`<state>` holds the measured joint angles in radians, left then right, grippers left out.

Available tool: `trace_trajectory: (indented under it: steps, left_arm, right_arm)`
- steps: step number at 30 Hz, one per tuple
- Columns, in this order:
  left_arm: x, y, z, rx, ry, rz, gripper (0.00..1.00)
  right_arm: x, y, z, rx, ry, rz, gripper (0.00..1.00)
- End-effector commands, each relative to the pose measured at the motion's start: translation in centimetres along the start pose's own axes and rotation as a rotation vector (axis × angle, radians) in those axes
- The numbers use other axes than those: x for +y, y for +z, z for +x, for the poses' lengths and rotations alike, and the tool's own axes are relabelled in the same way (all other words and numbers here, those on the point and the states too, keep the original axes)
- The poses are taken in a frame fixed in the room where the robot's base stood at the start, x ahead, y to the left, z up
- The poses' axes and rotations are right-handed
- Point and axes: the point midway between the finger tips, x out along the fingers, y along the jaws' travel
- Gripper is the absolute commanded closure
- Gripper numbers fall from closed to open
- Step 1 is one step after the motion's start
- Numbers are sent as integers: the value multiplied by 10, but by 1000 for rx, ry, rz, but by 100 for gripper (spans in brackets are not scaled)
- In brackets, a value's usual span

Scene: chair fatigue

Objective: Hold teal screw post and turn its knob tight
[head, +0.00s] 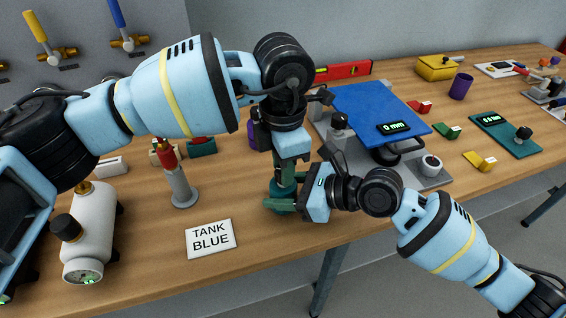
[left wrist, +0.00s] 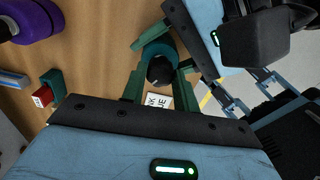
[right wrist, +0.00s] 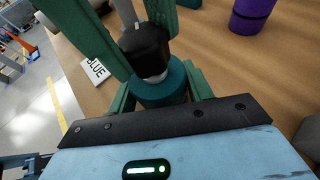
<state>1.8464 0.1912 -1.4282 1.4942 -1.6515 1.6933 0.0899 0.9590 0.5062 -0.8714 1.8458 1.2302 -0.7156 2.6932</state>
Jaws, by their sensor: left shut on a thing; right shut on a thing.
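The teal screw post (head: 283,191) stands upright near the table's front edge, mostly hidden by my grippers in the head view. In the right wrist view its round teal body (right wrist: 160,84) carries a black knob (right wrist: 145,45) on top. My right gripper (head: 281,204) comes in low from the right and is shut on the teal body. My left gripper (head: 284,174) points down from above and is shut on the knob, which shows between its green fingers in the left wrist view (left wrist: 160,71). The exact finger contact on the knob is partly hidden.
A "TANK BLUE" card (head: 211,238) lies in front on the left. A grey post with a red top (head: 181,187) and a white tank with a gauge (head: 93,232) stand left. A blue-topped platform (head: 365,108) is close behind on the right. A purple object (right wrist: 250,14) stands near.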

Motion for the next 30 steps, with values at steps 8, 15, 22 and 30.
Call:
trace_trajectory:
  steps: [8, 15, 22, 30]
  left_arm:
    - [1, 0, -1, 1, 1, 261, 93]
    - [1, 0, -1, 1, 1, 489, 93]
    - [2, 0, -1, 2, 2, 699, 93]
    - [2, 0, -1, 2, 2, 897, 93]
  right_arm:
    - [-1, -1, 0, 2, -3, 1, 88]
    - [-1, -1, 0, 3, -3, 1, 88]
    - [-1, -1, 0, 3, -3, 1, 88]
    - [-1, -1, -1, 3, -3, 1, 88]
